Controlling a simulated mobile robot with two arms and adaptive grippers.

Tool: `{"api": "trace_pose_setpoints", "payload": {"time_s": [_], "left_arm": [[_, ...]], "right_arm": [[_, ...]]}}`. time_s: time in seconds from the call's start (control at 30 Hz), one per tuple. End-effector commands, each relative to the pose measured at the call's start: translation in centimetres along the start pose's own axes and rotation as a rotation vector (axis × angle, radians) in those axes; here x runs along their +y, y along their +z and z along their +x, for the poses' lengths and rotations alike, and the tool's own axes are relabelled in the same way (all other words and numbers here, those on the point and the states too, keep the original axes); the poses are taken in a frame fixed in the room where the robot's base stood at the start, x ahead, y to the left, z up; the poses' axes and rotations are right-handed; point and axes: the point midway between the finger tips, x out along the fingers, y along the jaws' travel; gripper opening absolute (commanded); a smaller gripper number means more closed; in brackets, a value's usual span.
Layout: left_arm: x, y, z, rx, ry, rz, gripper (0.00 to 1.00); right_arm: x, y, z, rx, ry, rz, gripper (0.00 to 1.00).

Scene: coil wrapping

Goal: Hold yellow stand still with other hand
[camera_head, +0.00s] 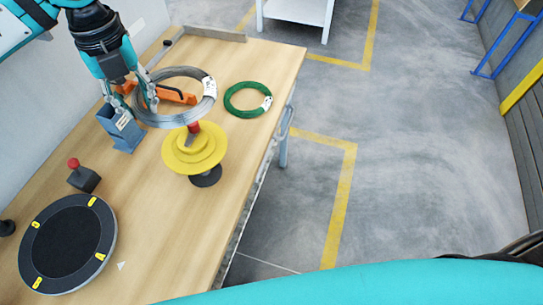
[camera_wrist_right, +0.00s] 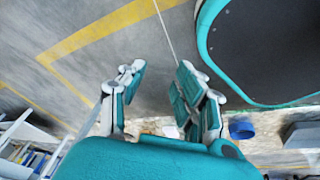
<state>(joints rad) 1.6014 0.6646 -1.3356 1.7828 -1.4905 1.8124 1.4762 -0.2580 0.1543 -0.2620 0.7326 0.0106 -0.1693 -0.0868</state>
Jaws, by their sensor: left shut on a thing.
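The yellow stand (camera_head: 196,150) has stepped round discs, a red top and a dark base, and stands on the wooden table near its right edge. My left gripper (camera_head: 150,100) is shut on the grey wire coil (camera_head: 176,122), at its left side. The coil has a white label and its near edge is beside the stand's red top; I cannot tell whether they touch. My right gripper (camera_wrist_right: 160,85) shows only in the right wrist view. Its fingers are spread and empty over the floor, away from the stand.
A green coil (camera_head: 229,101) lies on the table (camera_head: 165,225) behind the stand. An orange tool (camera_head: 178,96) and a blue-grey holder (camera_head: 118,134) are near my left gripper. A black round turntable (camera_head: 68,243) and a red-knobbed box (camera_head: 84,178) are at the left. Open floor lies right.

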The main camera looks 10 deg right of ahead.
Motion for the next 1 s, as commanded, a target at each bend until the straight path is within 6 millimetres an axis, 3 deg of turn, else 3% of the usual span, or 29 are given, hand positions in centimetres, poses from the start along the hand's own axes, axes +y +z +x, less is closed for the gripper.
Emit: {"api": "trace_pose_setpoints", "payload": {"time_s": [0.03,0.2,0.37,0.5,0.67,0.8,1.0], "left_arm": [[0.0,0.0,-0.1,-0.002,-0.003,0.0,0.0],[0.0,0.0,-0.1,-0.002,-0.003,0.001,0.0],[0.0,0.0,-0.1,-0.002,-0.003,0.001,0.0],[0.0,0.0,-0.1,-0.002,-0.003,0.001,0.0],[0.0,0.0,-0.1,-0.002,-0.003,0.001,0.0],[0.0,0.0,-0.1,-0.002,-0.003,0.001,0.0],[0.0,0.0,-0.1,-0.002,-0.003,0.001,0.0]], "right_arm": [[1.8,-2.7,-0.1,0.056,0.019,-0.051,0.33],[6.0,-11.3,-1.6,0.24,0.077,-0.236,0.33],[8.8,-19.5,-4.4,0.418,0.137,-0.425,0.33],[10.1,-26.4,-8.2,0.579,0.195,-0.604,0.33],[10.0,-33.5,-13.8,0.772,0.264,-0.825,0.33],[8.5,-38.4,-19.8,0.95,0.329,-1.028,0.33],[4.5,-42.3,-29.4,1.217,0.419,-1.316,0.33]]}}
